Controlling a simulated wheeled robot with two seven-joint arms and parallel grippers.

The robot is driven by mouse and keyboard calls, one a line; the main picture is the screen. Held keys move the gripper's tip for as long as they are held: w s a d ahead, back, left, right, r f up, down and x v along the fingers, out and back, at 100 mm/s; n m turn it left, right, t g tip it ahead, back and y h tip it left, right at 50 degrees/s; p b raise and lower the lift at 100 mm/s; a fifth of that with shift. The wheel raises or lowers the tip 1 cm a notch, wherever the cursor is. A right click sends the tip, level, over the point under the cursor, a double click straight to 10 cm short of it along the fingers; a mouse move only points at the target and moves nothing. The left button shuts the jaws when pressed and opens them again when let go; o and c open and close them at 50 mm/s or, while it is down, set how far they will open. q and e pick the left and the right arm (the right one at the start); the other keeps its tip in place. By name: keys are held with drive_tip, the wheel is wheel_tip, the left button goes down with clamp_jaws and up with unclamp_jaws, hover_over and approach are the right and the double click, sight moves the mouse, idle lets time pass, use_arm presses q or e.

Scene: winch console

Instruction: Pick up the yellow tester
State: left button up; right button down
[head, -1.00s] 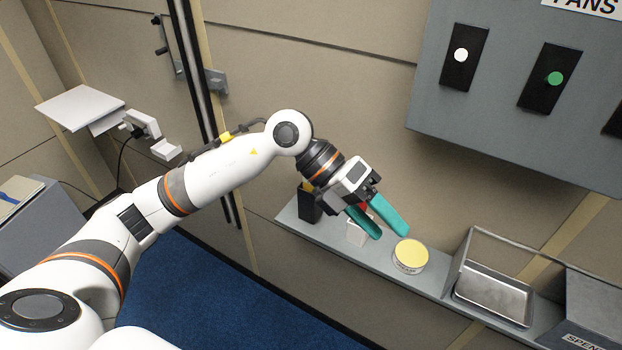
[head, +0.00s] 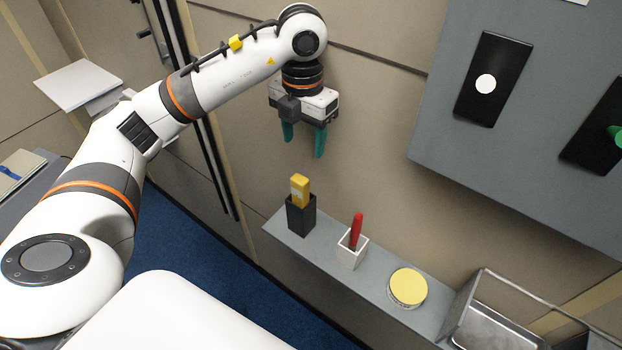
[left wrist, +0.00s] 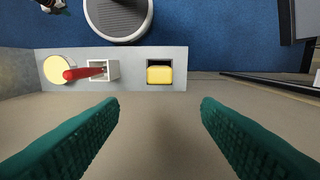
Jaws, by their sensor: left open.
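The yellow tester (head: 299,188) stands upright in a black holder (head: 301,216) at the left end of a grey wall shelf, with its top sticking out. In the left wrist view the tester (left wrist: 159,75) shows from above in its dark holder, ahead of and between the fingers. My left gripper (head: 303,148) is above the tester in the head view, fingers pointing down, open and empty. Its teal fingers (left wrist: 160,115) are spread wide in the left wrist view and do not touch the tester. My right gripper is not in view.
A white holder (head: 348,254) with a red-handled tool (head: 356,230) stands right of the tester. A yellow-lidded tin (head: 408,287) and a metal tray (head: 485,325) are farther right. A grey console panel (head: 450,150) projects at the upper right. The wall is behind the shelf.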

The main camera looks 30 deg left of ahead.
use_arm(q)
drive_tip(key=p, duration=0.2)
hover_over(299, 178)
drive_tip(key=f, duration=0.5)
drive_tip(key=shift+w+d, duration=0.1)
drive_tip(key=shift+w, duration=0.1)
drive_tip(key=shift+w+f, duration=0.1)
drive_tip(key=shift+f, duration=0.5)
drive_tip(key=f, duration=0.1)
drive_tip(key=f+p, duration=0.1)
drive_tip(key=f, duration=0.1)
drive_tip(key=f+p, duration=0.1)
drive_tip(key=shift+s+f, duration=0.15)
drive_tip(key=shift+s, duration=0.2)
drive_tip(key=shift+f, duration=0.25)
drive_tip(key=shift+w+f, duration=0.1)
drive_tip(key=c, duration=1.1)
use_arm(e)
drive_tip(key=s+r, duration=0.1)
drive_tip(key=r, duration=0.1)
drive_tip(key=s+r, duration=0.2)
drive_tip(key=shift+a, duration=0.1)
